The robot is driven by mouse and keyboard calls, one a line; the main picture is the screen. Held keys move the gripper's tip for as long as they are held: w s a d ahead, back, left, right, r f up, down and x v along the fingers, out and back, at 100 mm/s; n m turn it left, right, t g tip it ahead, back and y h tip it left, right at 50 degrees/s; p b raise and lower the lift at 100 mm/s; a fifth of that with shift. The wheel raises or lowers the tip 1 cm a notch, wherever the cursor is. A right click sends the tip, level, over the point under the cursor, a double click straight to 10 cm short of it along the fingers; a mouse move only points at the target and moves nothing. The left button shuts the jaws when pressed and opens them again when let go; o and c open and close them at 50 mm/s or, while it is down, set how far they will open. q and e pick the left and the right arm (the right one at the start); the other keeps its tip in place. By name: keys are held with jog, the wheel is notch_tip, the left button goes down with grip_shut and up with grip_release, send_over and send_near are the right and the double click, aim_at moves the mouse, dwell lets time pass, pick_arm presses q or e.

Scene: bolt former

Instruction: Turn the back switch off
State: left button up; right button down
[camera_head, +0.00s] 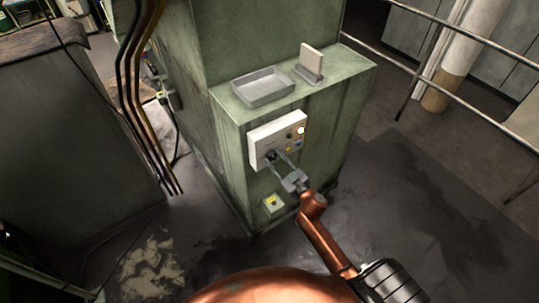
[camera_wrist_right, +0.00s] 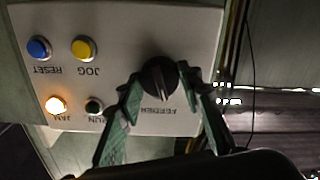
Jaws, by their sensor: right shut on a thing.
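A white control panel (camera_head: 263,136) is fixed to the front of the green machine, and it fills much of the right wrist view (camera_wrist_right: 110,25). A black rotary switch (camera_wrist_right: 158,73) with a pale pointer line sits on it, beside an upside-down label that seems to read FEEDER. My right gripper (camera_head: 280,164) reaches up to the panel's left part. Its two green fingers (camera_wrist_right: 160,88) stand on either side of the black switch and are shut on it. The fingers partly hide the switch's sides. My left gripper is not in view.
The panel also bears a blue button (camera_wrist_right: 39,47), a yellow button (camera_wrist_right: 84,48), a lit lamp (camera_wrist_right: 56,105) and a dark green button (camera_wrist_right: 94,105). A grey tray (camera_head: 262,88) lies on the ledge above. A small yellow-marked box (camera_head: 273,203) is below. Cables hang at the left.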

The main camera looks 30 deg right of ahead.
jog(key=shift+n, duration=1.1)
jog(key=n+b, duration=0.2)
jog(key=n, duration=0.1)
jog(key=shift+f+n, duration=0.15)
jog(key=shift+n, duration=0.25)
jog(key=shift+a+n, duration=0.1)
jog(key=shift+n, duration=0.7)
jog(key=c, duration=1.4)
grip_release()
jog(key=s+p, duration=0.1)
jog(key=s, duration=0.7)
jog(key=shift+d, duration=0.35)
jog(key=shift+r, duration=0.2)
